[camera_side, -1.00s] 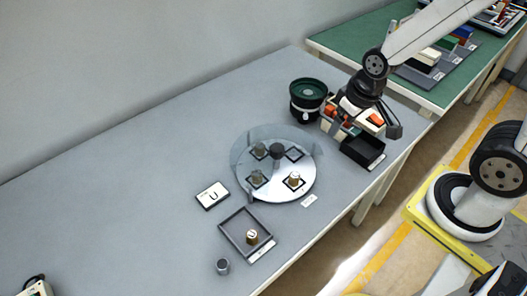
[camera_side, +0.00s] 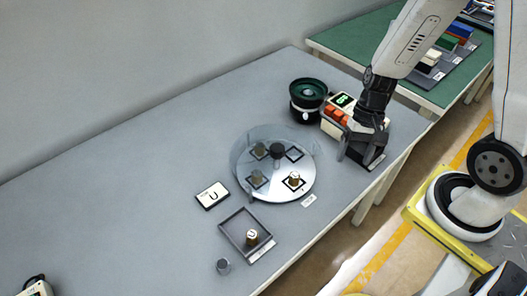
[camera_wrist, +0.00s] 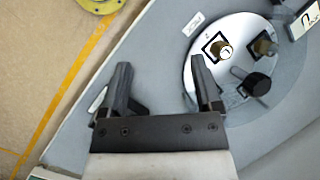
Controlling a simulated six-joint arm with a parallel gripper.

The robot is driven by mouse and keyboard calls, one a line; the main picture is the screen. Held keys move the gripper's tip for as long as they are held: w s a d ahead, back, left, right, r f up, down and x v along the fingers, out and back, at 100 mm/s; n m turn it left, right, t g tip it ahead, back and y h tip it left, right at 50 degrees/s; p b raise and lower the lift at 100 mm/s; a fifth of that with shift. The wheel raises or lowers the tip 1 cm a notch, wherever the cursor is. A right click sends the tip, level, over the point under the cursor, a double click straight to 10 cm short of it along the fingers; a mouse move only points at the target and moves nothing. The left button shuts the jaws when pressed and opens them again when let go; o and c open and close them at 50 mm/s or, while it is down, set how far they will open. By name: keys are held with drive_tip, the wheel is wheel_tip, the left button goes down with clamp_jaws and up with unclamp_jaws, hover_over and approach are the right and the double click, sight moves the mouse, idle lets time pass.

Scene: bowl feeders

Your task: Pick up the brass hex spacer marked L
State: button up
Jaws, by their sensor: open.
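A brass spacer (camera_side: 294,180) stands upright in a black-framed square on the white, open part of the round dial (camera_side: 284,197). It also shows in the wrist view (camera_wrist: 222,49), right of my fingers; its top mark is too small to read surely. Two more brass spacers (camera_side: 257,178) (camera_side: 260,150) stand under the dial's clear cover. Another brass spacer (camera_side: 251,237) stands in the grey tray (camera_side: 229,227).
A card with a U-like mark (camera_side: 212,195) lies left of the dial. A dark green bowl feeder (camera_side: 308,96) and a control box with orange buttons (camera_side: 334,115) stand behind. A small grey cylinder (camera_side: 223,266) is near the front edge.

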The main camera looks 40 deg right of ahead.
drive_tip(key=f+m+y, duration=0.2)
drive_tip(key=m+y, duration=0.1)
drive_tip(key=m+t+y, duration=0.5)
drive_tip(key=m+t, duration=0.4)
drive_tip(key=m, duration=0.4)
approach(297, 175)
drive_tip(key=shift+s+d+r, duration=0.2)
drive_tip(key=shift+d+r, duration=0.2)
drive_tip(key=shift+d, duration=0.15)
drive_tip(key=shift+a, duration=0.1)
drive_tip(key=shift+x, duration=3.35)
drive_tip(key=shift+f+h, duration=0.25)
drive_tip(key=shift+h, duration=0.05)
drive_tip(key=shift+x, duration=2.5)
drive_tip(key=shift+s+r, duration=0.1)
drive_tip(key=shift+r, duration=0.05)
clamp_jaws()
